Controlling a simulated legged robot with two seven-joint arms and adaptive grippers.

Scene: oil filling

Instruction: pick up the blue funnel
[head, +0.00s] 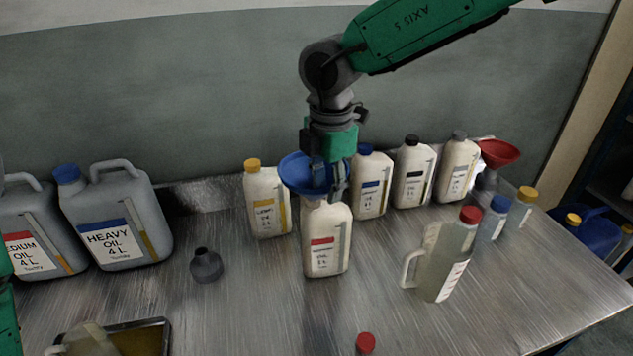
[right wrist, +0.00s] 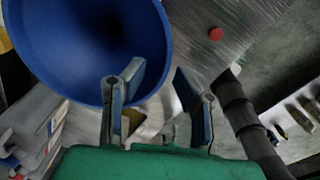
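The blue funnel (head: 296,168) sits at the top of a white bottle with a red label (head: 327,240), in the middle of the table. My right gripper (head: 330,185) points down at the funnel's right side and hides part of it. In the right wrist view the funnel (right wrist: 85,40) fills the upper left as a wide blue bowl. There the fingers of the right gripper (right wrist: 157,100) stand apart, the left one overlapping the funnel's rim. I cannot tell whether they touch it. Of my left arm only a green part shows at the left edge; its gripper is out of view.
White bottles (head: 370,185) stand close behind and beside the funnel. A clear jug (head: 437,265) and a red funnel (head: 499,153) are to the right. Grey oil canisters (head: 115,220) stand left, near a small dark funnel-like piece (head: 206,266). The front middle of the table is mostly clear.

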